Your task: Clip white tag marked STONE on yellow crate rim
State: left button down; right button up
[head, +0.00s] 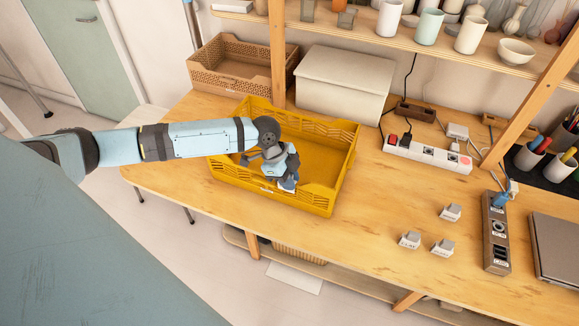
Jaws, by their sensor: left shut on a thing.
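The yellow crate (315,200) stands open on the wooden table, and it looks empty. My left gripper (287,182) is at the crate's near rim, pointing down. It is shut on a small white tag (288,187), mostly hidden by the fingers. I cannot read its marking or tell whether it touches the rim. Three other small whitish tags with grey clips stand on the table right of the crate: one at the back (451,212), one at the left (410,240) and one at the front (443,247). Their lettering is too small to read surely. My right gripper is out of view.
A white box (345,82) stands behind the crate, and a brown crate (232,68) is at the back left. A white power strip (428,154), a grey socket block (496,235) and a laptop (556,248) lie to the right. The table between crate and tags is clear.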

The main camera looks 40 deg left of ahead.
pick_arm(q)
jog(key=c, duration=1)
grip_release()
jog(key=shift+o, duration=0.2)
jog(key=v, duration=1.3)
jog(key=shift+a+r+b, duration=0.15)
jog(key=shift+r+b, duration=0.2)
jog(key=shift+b, duration=0.1)
